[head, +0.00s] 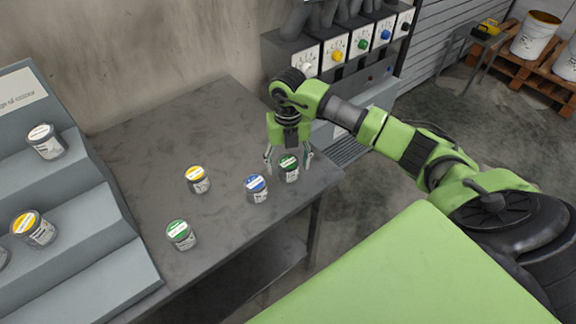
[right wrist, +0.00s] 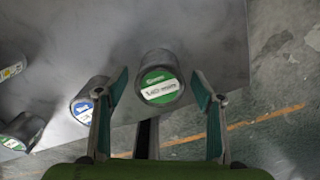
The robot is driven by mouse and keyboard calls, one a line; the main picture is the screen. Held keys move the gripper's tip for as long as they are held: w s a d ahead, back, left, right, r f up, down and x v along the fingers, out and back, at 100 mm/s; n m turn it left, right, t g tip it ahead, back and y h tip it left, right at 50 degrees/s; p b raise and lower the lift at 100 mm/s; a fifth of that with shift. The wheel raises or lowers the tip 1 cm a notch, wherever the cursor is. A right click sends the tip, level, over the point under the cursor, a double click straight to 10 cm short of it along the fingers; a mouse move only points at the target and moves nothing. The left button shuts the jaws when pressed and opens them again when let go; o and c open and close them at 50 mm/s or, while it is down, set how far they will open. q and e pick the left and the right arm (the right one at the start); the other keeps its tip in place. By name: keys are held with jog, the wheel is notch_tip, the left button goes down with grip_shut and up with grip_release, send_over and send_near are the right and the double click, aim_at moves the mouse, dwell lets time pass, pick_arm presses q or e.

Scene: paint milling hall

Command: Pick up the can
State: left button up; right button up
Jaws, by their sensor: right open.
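A can with a dark green lid (head: 289,167) stands upright near the table's right edge. It also shows in the right wrist view (right wrist: 160,85), between the two fingers. My right gripper (head: 288,158) is open, with one finger on each side of this can and a visible gap to it. A blue-lidded can (head: 257,189) stands just left of it, close to the left finger. A yellow-lidded can (head: 198,180) and another green-lidded can (head: 181,235) stand further left on the table. My left gripper is not in view.
The grey table (head: 150,130) is clear at the back. A stepped grey rack (head: 80,235) at the left holds more cans. A dispenser with coloured knobs (head: 335,52) stands behind the table's right end. Pallets with buckets (head: 533,35) are far right.

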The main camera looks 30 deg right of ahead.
jog(key=c, duration=1.3)
jog(key=shift+r, duration=0.1)
jog(key=shift+c, duration=0.2)
